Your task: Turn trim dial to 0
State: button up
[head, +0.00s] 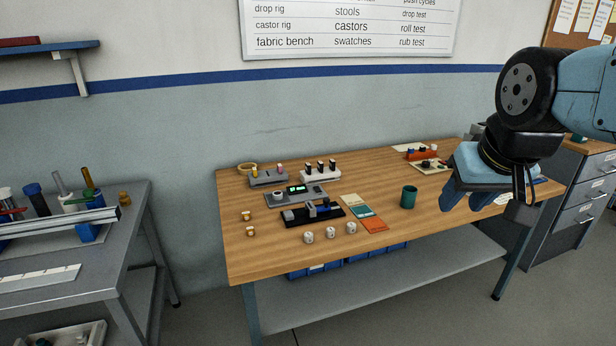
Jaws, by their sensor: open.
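A grey device with a small lit green display (297,189) sits on the wooden bench, with a round knob (278,192) at its left end. A pale panel (431,168) with a dark knob lies farther right on the bench. I cannot tell which of these knobs is the trim dial, and no dial marks are readable. My gripper (487,205) is open and empty at the right, in front of the bench's right part and apart from both devices. It hides part of the bench's right end.
A grey table (68,262) stands left, drawers (585,190) right.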

aim_at(277, 195)
jog(key=z, duration=0.1)
jog(key=i, duration=1.1)
jog(key=u, duration=0.7)
jog(key=i, duration=0.4)
jog(key=u, duration=0.35)
jog(key=k, duration=0.8)
jog(key=u, duration=0.2)
jog(key=i, duration=0.85)
jog(key=z, duration=0.1)
